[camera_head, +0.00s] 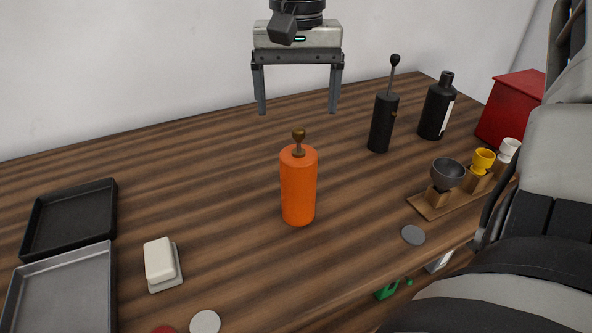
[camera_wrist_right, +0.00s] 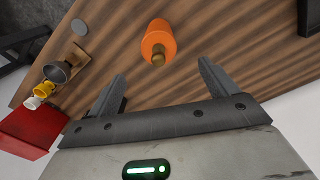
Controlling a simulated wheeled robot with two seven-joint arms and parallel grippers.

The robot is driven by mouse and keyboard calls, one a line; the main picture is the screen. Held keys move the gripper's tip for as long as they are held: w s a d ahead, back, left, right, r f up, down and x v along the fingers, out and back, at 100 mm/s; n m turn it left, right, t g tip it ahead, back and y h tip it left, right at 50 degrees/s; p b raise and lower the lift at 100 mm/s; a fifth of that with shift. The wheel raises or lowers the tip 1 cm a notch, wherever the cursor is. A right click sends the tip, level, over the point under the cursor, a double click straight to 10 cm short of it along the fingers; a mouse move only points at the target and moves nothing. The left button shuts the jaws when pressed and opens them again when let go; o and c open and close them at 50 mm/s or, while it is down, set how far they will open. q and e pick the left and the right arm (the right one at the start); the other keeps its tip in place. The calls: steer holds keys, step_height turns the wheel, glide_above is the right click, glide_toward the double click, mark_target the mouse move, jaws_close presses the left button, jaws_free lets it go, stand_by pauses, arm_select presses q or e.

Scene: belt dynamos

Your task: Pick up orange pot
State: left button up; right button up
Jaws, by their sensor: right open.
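The orange pot (camera_head: 298,188) is a tall orange cylinder with a brown knob on a short stem. It stands upright near the middle of the wooden table. In the right wrist view the orange pot (camera_wrist_right: 158,38) is seen from above, beyond the fingertips and roughly between them. My right gripper (camera_head: 298,112) is open and empty, with its fingers pointing down. In the head view it appears above and behind the pot, apart from it. Its two fingers also show in the right wrist view (camera_wrist_right: 160,72). My left gripper does not show.
A black cylinder with a knobbed rod (camera_head: 381,123) and a black bottle (camera_head: 436,108) stand at the back right, near a red box (camera_head: 511,108). Small cups stand on a wooden board (camera_head: 433,209). Trays (camera_head: 62,285) and a white block (camera_head: 160,262) lie at left. Table around the pot is clear.

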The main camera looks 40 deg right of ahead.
mark_target(297, 127)
step_height(297, 127, down, 5)
steer(key=shift+r, duration=0.2)
step_height(297, 127, down, 5)
steer(key=shift+s+d+f, duration=0.1)
jaws_close()
stand_by(0.3)
